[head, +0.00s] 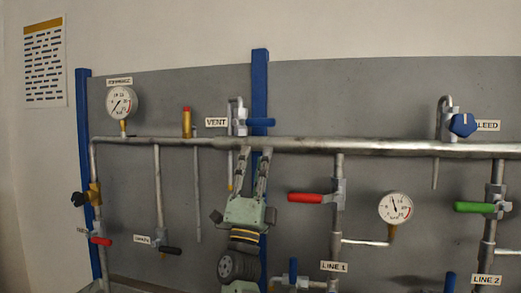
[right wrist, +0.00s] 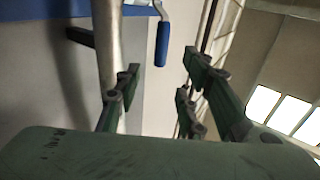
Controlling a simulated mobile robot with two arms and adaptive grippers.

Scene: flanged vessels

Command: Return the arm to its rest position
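My right gripper (head: 256,151) is raised in front of the grey panel, just below the VENT valve, with its fingertips at the height of the horizontal pipe. Its two fingers stand apart with nothing between them. In the right wrist view the green fingers (right wrist: 160,85) are also spread. My left gripper is not in view.
The horizontal pipe (head: 350,147) crosses the panel (head: 320,90). A red-handled valve (head: 305,198) stands right of my gripper, and a black-handled one (head: 171,250) left of it. Gauges (head: 122,102) (head: 395,208) sit on both sides. A blue post (head: 260,75) rises behind the VENT valve.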

